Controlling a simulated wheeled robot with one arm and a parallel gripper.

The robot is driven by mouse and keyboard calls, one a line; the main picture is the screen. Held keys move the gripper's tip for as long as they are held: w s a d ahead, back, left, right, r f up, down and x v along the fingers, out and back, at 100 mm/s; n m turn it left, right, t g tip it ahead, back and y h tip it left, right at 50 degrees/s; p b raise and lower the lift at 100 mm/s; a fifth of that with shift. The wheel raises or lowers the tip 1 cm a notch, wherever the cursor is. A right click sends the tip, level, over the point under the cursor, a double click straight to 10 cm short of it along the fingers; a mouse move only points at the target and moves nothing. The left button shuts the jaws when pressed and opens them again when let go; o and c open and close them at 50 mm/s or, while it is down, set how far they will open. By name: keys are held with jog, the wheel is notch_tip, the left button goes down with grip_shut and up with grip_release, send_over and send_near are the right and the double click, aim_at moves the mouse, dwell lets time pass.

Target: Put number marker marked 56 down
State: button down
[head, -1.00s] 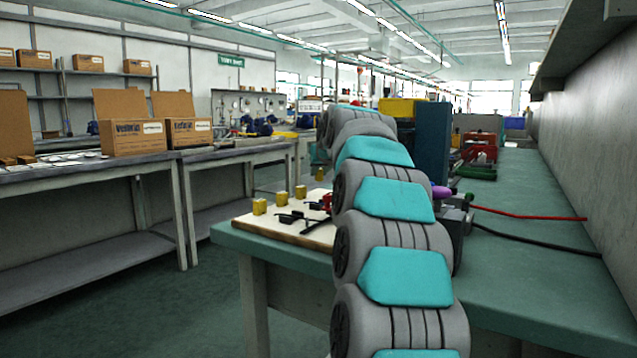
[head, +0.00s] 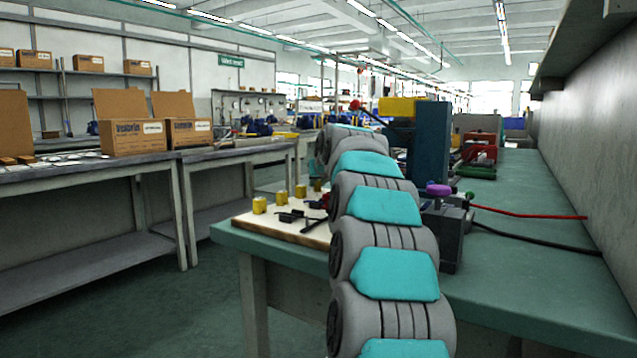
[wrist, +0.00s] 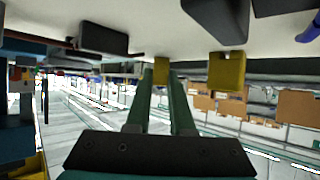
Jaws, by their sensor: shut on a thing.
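The held number marker is a small yellow block (wrist: 161,70) between the fingertips of my gripper (wrist: 162,74) in the wrist view, where the scene appears upside down. Its number cannot be read. It is at or very close to the pale board (wrist: 130,12); I cannot tell whether it touches. In the head view, a yellow block (head: 317,185) beside my arm, at the board's far side, appears to be this marker. My gripper is hidden behind my arm there. Another yellow block (wrist: 227,72) stands on the board beside my gripper.
More yellow blocks (head: 259,205) stand along the board's left edge, with black parts (head: 290,216) near them. The board lies on a green bench (head: 500,260). A dark fixture with a purple knob (head: 438,189) and a blue block (head: 432,140) stand right of my arm.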

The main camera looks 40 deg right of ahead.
jog(key=c, duration=1.2)
grip_release()
jog(key=shift+f, duration=0.15)
jog(key=shift+c, duration=0.2)
jog(key=o, duration=0.5)
jog(key=shift+c, duration=0.2)
jog(key=shift+r, duration=0.25)
jog(key=shift+s+a+r, duration=0.1)
jog(key=shift+s+r, duration=0.1)
jog(key=shift+s, duration=0.1)
jog(key=v, duration=1.1)
jog(key=shift+a, duration=0.1)
